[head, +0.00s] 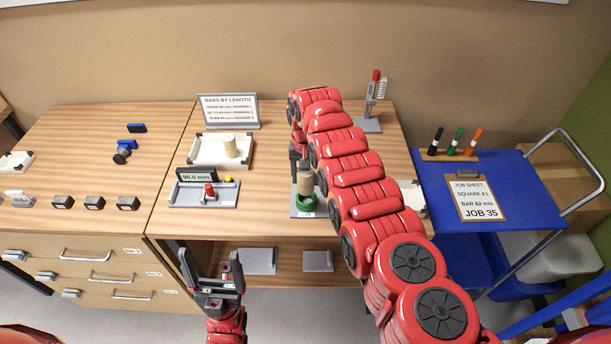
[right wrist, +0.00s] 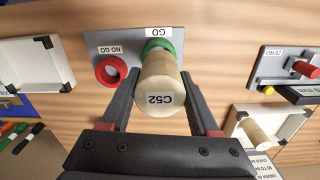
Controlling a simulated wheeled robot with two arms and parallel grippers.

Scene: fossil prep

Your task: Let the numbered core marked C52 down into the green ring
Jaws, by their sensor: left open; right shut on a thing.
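The pale cylindrical core marked C52 (right wrist: 166,100) is between the fingers of my right gripper (right wrist: 158,82), which is shut on it. In the head view the core (head: 305,184) is upright, its lower end at the green ring (head: 307,203). In the right wrist view the green ring (right wrist: 150,45), by the GO label, is partly hidden behind the core. I cannot tell whether the core's lower end is inside the ring or just above it. My left gripper (head: 217,287) is open and empty in front of the table.
A red ring (right wrist: 110,70) marked NO GO shares the grey plate (right wrist: 133,46). To the left are a white tray (head: 192,154) with another pale core (head: 231,146), and a grey gauge (head: 180,194) reading 90.0 mm. A stand (head: 368,125) is behind my right arm.

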